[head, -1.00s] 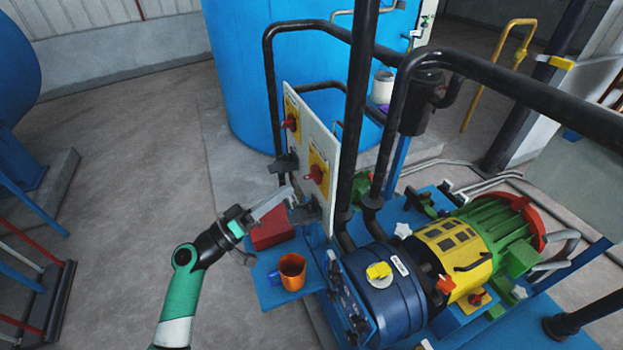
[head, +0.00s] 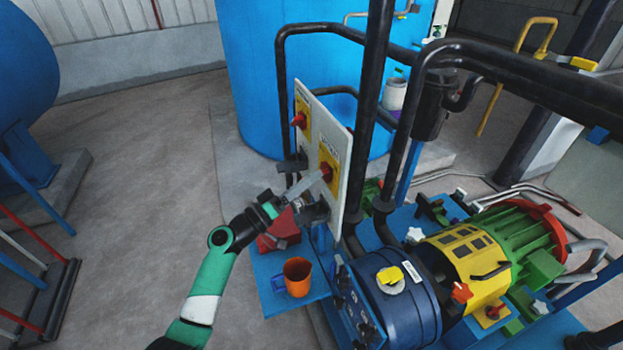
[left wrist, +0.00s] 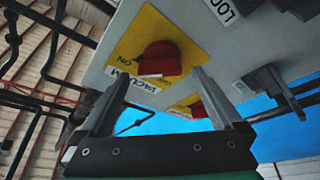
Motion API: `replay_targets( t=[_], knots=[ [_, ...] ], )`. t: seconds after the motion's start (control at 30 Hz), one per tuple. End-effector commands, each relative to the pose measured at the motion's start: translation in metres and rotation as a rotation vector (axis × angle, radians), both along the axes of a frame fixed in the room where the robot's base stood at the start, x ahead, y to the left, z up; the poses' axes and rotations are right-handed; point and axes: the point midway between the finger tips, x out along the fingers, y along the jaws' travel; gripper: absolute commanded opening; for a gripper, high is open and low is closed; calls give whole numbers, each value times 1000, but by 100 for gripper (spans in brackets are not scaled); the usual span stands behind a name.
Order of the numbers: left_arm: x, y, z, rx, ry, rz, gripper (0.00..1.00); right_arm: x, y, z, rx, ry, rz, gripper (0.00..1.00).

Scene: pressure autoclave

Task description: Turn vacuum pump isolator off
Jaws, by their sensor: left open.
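A pale isolator panel (head: 338,132) stands upright, with two red rotary knobs on yellow plates. The nearer red knob (head: 327,171) also shows large in the left wrist view (left wrist: 160,60), beside a partly hidden label reading "VACUUM". The farther red knob (head: 299,120) also shows, partly covered by a finger, in the left wrist view (left wrist: 199,109). My left gripper (head: 319,180) is open and empty, its fingertips close to the nearer knob. In the left wrist view its fingers (left wrist: 160,77) frame that knob on either side. I cannot tell whether they touch it. My right gripper is out of view.
Black pipes (head: 373,110) rise close behind the panel. A blue and yellow pump (head: 400,300) stands at right.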

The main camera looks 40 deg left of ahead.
Motion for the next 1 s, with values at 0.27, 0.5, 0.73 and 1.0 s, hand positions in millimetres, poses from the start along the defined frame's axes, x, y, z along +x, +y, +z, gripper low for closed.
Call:
replay_targets(
  t=[0.27, 0.5, 0.73, 1.0],
  knots=[
    [16, -3, 4, -1, 1, 0, 100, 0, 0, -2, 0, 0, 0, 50],
    [15, -3, 4, 0, 0, 1, 82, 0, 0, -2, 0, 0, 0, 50],
    [15, -3, 4, 0, 0, 1, 41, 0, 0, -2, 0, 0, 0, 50],
    [15, -3, 5, -3, 1, 1, 17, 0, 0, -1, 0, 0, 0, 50]
  ],
)
